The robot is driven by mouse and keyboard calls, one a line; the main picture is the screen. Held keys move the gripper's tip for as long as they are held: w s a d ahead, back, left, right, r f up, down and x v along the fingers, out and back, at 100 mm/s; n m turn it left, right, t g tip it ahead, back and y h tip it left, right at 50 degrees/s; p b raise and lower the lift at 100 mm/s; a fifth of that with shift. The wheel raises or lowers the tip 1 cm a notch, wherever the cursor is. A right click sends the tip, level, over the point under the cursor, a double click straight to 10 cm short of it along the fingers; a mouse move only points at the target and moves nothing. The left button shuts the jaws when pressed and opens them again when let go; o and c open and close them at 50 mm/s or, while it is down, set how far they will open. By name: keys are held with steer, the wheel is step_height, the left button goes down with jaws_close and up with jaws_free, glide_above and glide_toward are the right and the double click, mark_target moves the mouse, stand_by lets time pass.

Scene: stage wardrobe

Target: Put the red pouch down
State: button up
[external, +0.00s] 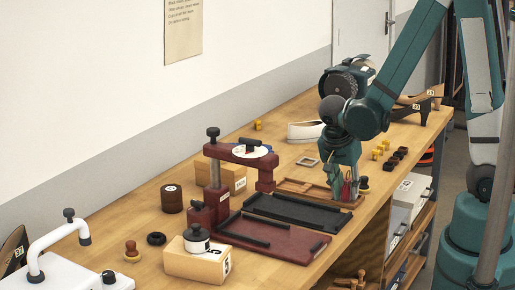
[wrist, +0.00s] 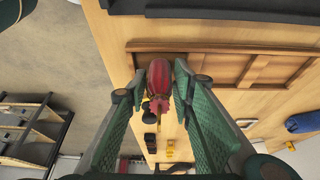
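The red pouch (wrist: 160,80) sits between the two fingers of my gripper (wrist: 160,72) in the wrist view, its gathered neck toward the camera. The fingers appear closed on its sides. In the external view my gripper (external: 346,185) points down, with a bit of the red pouch (external: 346,189) showing between its fingers. It is at the right end of a shallow wooden compartment tray (external: 296,186), which also shows in the wrist view (wrist: 290,48). The pouch overlaps the tray's end compartment in the wrist view. I cannot tell whether its underside touches anything.
A dark red press (external: 208,213) with a black tray (external: 298,212) stands left of my gripper. A small dark item with a yellow part (external: 364,183) is close on the right. Yellow and black blocks (external: 388,155) lie behind. The bench's front edge is near.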

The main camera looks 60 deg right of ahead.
steer(key=shift+r, duration=0.15)
steer(key=p+v, duration=0.2)
steer(key=v, duration=1)
stand_by(0.5)
steer(key=shift+r, duration=0.1)
stand_by(0.5)
steer(key=s+a+r+n+t+y, duration=0.2)
steer(key=a+r+n+t, duration=0.1)
steer(key=r+n, duration=0.4)
steer(key=s+a+r+n+t+y, duration=0.2)
steer(key=r+n, duration=0.5)
steer(key=n, duration=0.4)
steer(key=shift+s+a+r+t, duration=0.35)
steer(key=shift+s+a+t, duration=0.35)
steer(key=shift+a+t, duration=0.65)
steer(key=shift+o, duration=0.2)
steer(key=shift+a, duration=0.15)
